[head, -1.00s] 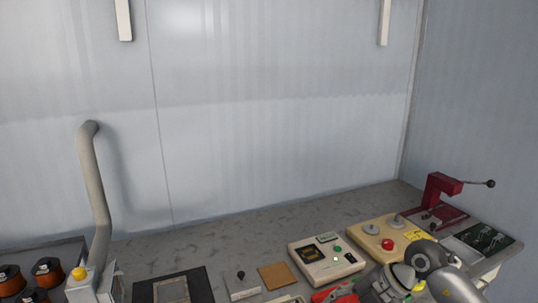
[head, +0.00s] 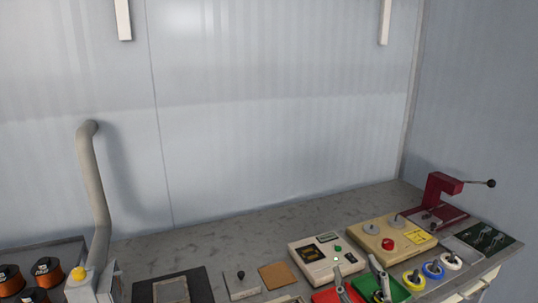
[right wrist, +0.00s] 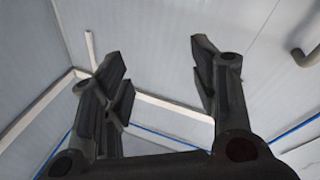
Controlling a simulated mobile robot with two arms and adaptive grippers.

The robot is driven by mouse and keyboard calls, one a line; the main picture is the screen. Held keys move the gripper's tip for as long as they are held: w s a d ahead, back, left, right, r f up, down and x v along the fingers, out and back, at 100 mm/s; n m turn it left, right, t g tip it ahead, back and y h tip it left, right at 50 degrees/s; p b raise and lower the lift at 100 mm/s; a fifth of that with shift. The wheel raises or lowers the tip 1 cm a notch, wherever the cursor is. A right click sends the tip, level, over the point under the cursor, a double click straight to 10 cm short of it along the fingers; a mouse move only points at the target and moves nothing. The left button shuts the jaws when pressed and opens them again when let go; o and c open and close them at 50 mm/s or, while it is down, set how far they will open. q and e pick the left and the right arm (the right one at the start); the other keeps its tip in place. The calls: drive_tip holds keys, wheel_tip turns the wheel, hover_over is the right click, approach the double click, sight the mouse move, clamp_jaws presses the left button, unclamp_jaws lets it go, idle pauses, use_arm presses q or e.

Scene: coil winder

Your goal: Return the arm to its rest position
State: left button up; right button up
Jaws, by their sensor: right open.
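My right gripper (head: 357,266) shows only by its two dark grey fingers at the bottom edge of the head view. They stand apart, in front of the red and green bins. In the right wrist view the same gripper (right wrist: 158,65) is open with nothing between its fingers. Behind it are bare pale walls and a white rail. My right arm's links are out of the head view. My left arm and gripper are not in view.
A beige tester (head: 325,262), a yellowish winder base (head: 372,238) and a red press (head: 440,188) stand on the bench. Yellow, blue and white rings (head: 433,269) lie at the right front. A grey duct pipe (head: 92,180) and copper spools (head: 47,272) are at left.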

drive_tip(key=s+d+f+m+g+h, duration=0.25)
drive_tip(key=s+f+g, duration=0.2)
drive_tip(key=f, duration=0.35)
drive_tip(key=s+d+f+m+g+h, duration=0.25)
drive_tip(key=s+f+g, duration=0.2)
drive_tip(key=f, duration=0.45)
drive_tip(key=s+a+f+g+y, duration=0.1)
drive_tip(key=s+f+g, duration=0.15)
drive_tip(key=s, duration=0.35)
drive_tip(key=s+a+f+n+g+y, duration=0.1)
drive_tip(key=s+f+g, duration=0.15)
drive_tip(key=s, duration=0.35)
drive_tip(key=s+f+g+y, duration=0.1)
drive_tip(key=s+f+g, duration=0.15)
drive_tip(key=s, duration=0.35)
wheel_tip(320, 180, down, 26)
drive_tip(key=s+g, duration=0.1)
drive_tip(key=g, duration=0.1)
drive_tip(key=s+d+f, duration=0.2)
drive_tip(key=s+f, duration=1.5)
drive_tip(key=shift+s+d+f+n+g, duration=0.15)
drive_tip(key=shift+d+f+n+g, duration=0.1)
drive_tip(key=shift+n+g, duration=0.15)
